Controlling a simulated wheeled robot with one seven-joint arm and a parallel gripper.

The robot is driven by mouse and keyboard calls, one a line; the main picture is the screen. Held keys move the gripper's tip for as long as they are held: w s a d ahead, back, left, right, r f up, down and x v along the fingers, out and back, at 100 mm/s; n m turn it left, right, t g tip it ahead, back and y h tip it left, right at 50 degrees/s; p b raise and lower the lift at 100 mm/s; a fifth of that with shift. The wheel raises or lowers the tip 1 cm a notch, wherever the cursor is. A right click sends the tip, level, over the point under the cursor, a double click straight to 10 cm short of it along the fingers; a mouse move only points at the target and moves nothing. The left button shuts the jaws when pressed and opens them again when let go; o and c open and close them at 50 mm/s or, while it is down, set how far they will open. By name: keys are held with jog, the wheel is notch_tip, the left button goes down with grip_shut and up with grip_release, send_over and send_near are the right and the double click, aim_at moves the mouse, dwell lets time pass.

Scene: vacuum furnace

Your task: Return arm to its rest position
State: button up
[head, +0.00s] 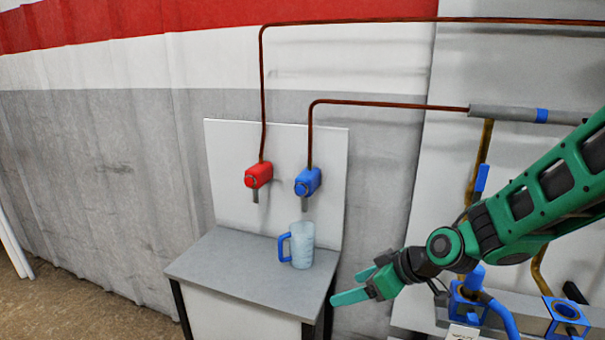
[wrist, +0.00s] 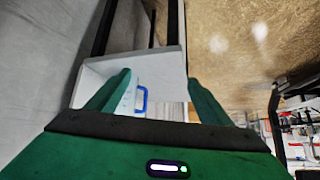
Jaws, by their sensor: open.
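My green arm reaches in from the right in the head view, and my gripper (head: 350,284) points left, in front of and to the right of the small table. Its two fingers are spread with nothing between them. In the wrist view my gripper (wrist: 162,95) also shows open. A clear mug with a blue handle (head: 302,246) stands upright on the grey table (head: 225,262), apart from my gripper. The mug's blue handle shows beyond the fingers in the wrist view (wrist: 141,98).
A red dispenser (head: 258,176) and a blue dispenser (head: 307,182) hang on the white panel above the table, fed by copper pipes (head: 390,104). Blue valves and pipework (head: 470,303) sit below my arm at the lower right. Open floor (head: 60,315) lies left of the table.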

jog(key=s+d+r+m+h, duration=0.4)
jog(key=s+d+m, duration=0.1)
jog(key=d, duration=0.4)
jog(key=s+d+r+m+h, duration=0.3)
jog(key=s+d+r+m, duration=0.15)
jog(key=d, duration=0.45)
jog(key=s+d+f+m+g, duration=0.1)
jog(key=s+d+m+g, duration=0.1)
jog(key=s+d, duration=0.3)
jog(key=s+d+f+m+g, duration=0.2)
jog(key=s+d+m+g, duration=0.1)
jog(key=s, duration=0.9)
jog(key=d+m, duration=0.1)
jog(key=d, duration=0.1)
jog(key=shift+s+d, duration=0.2)
jog(key=shift+d, duration=0.2)
jog(key=shift+w+f+g, duration=0.25)
jog(key=shift+w+g, duration=0.05)
jog(key=shift+w, duration=0.35)
